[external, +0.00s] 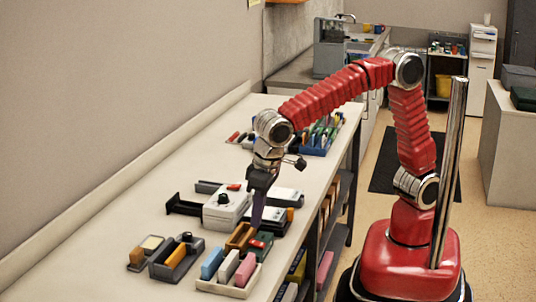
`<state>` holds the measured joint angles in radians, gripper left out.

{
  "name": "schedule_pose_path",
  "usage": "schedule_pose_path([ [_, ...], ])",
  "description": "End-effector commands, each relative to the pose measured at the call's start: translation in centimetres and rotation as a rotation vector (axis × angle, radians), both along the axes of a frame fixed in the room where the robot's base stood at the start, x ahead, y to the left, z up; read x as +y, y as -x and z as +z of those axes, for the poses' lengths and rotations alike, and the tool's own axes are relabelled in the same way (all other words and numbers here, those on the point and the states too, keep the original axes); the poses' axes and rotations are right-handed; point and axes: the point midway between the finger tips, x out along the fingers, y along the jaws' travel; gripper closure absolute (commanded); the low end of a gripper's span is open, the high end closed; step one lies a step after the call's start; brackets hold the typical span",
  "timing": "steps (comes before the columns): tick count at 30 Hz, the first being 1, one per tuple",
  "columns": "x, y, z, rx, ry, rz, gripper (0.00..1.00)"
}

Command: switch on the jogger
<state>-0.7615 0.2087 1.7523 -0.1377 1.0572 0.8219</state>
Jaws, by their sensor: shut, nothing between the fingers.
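A white box (227,207) with a dark knob and a small red part on top stands on the long bench; it looks like the jogger, but I cannot read a label. My gripper (256,222) points down just right of the white box, with its fingers shut and empty. The fingertips are low over the small items in front of the box. I cannot tell whether they touch anything. The gripper and wrist hide part of the things behind them.
A tray of pink, white and blue blocks (229,273) and a dark holder with an orange block (176,257) lie nearby. White-topped devices (285,196) stand behind my gripper. A blue rack (318,147) is farther back. The bench's left side (90,262) is clear.

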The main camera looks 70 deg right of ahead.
Motion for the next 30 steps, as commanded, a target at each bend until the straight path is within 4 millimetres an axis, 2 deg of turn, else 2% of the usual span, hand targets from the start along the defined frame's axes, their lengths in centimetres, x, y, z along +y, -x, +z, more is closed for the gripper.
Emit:
schedule_pose_path([
  [3,-0.1,-0.3,-1.9,0.003,0.003,-0.001,1.0],
  [10,0.0,-0.8,-4.3,0.001,0.001,0.0,1.0],
  [24,0.0,-0.9,-4.8,0.003,0.001,0.0,1.0],
  [30,-0.1,-1.2,-5.3,0.056,0.004,-0.004,1.0],
])
